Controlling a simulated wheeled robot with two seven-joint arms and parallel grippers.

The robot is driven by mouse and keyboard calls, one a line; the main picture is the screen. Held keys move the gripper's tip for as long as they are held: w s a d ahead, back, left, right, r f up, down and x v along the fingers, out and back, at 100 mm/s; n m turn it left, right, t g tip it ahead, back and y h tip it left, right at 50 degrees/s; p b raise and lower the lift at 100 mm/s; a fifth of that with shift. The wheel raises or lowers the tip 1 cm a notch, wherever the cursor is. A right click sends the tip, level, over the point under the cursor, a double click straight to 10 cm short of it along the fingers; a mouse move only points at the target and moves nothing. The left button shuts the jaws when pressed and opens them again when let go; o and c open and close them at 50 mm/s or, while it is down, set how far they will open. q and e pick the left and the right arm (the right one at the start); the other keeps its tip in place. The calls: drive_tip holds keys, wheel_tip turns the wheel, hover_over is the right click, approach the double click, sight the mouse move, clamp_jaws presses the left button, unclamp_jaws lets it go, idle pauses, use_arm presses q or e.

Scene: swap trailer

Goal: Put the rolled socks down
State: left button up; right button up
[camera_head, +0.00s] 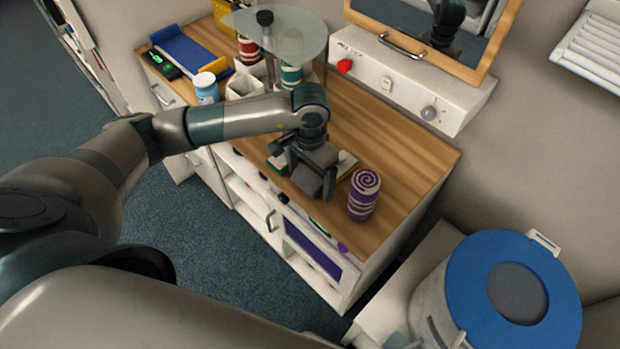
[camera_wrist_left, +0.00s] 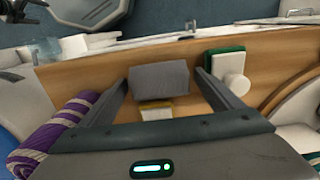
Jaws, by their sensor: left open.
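The purple-and-white rolled socks (camera_head: 363,195) stand upright on the wooden counter near its front edge, with a spiral on top. They also show at the left of the left wrist view (camera_wrist_left: 55,137). My left gripper (camera_head: 314,182) is open over the counter, just left of the purple socks and apart from them. A grey block (camera_wrist_left: 158,77) shows between its fingers in the left wrist view; I cannot tell whether they touch it. Red-striped rolled socks (camera_head: 248,48) and teal-striped ones (camera_head: 291,76) stand farther back beneath a round glass shelf. My right gripper is out of view.
The wooden counter (camera_head: 405,160) is clear to the right and behind the purple socks. A blue-lidded bin (camera_head: 460,250) stands at the lower right. A blue-and-white jar (camera_head: 207,90) and a blue tray (camera_head: 186,52) are at the counter's far left. The glass shelf (camera_head: 298,35) overhangs the back.

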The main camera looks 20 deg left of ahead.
sight(310, 175)
use_arm(q)
drive_tip(key=shift+c, duration=0.2)
drive_tip(key=c, duration=1.2)
drive_tip(key=shift+o, duration=0.2)
drive_tip(key=shift+r+b, duration=0.3)
drive_tip(key=shift+r, duration=0.2)
wheel_tip(310, 175, up, 8)
drive_tip(key=b, duration=0.3)
drive_tip(key=shift+r+b, duration=0.3)
drive_tip(key=shift+r, duration=0.25)
drive_tip(key=shift+s, duration=0.1)
drive_tip(key=shift+s+d+r+n, duration=0.25)
drive_tip(key=shift+s+r+n, duration=0.1)
drive_tip(key=shift+s+n, duration=0.45)
drive_tip(key=shift+s+d+r+n, duration=0.3)
drive_tip(key=shift+s+n, duration=0.25)
drive_tip(key=shift+s, duration=0.45)
drive_tip(key=shift+s+d+r+n, duration=0.2)
drive_tip(key=shift+s+r+n, duration=0.15)
drive_tip(key=shift+s+n, duration=0.45)
